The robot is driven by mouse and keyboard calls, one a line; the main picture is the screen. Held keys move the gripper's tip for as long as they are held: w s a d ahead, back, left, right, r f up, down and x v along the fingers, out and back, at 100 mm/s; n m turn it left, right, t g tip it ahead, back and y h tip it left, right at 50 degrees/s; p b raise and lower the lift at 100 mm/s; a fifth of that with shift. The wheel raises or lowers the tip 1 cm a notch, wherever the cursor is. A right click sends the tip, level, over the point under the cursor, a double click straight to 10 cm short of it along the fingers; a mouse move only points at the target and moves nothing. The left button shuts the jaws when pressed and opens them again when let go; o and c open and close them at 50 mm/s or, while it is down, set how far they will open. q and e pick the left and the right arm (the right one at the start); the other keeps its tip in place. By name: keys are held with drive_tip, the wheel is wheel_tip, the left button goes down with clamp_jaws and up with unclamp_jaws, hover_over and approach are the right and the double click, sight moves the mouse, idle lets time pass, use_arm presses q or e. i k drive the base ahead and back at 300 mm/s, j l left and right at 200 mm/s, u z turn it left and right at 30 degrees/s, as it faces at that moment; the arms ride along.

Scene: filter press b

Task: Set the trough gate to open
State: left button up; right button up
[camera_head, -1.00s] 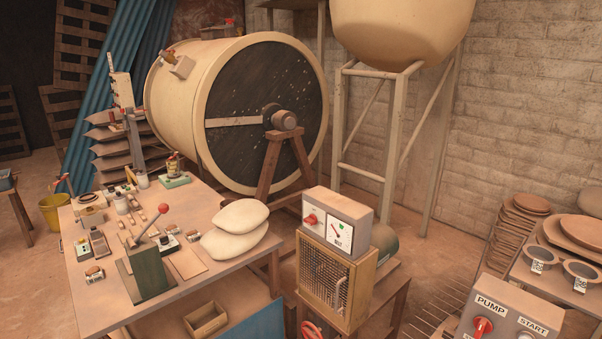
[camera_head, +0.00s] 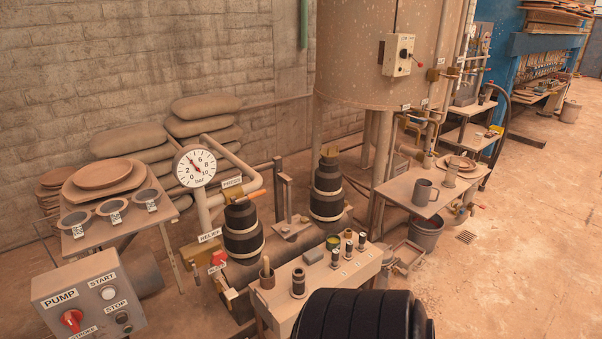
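I cannot make out a trough gate or a label for one in the head view. Neither of my grippers is in view.
A pump box (camera_head: 88,297) with a red knob stands at the lower left. A pressure gauge (camera_head: 195,166) and black-banded cylinders (camera_head: 243,232) stand mid-view. A big tank (camera_head: 365,60) bears a switch box (camera_head: 397,54). A black ribbed shape (camera_head: 362,318) fills the bottom. Floor at right (camera_head: 520,230) is clear.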

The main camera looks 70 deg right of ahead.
sight(261, 307)
drive_tip(key=z, duration=1.95)
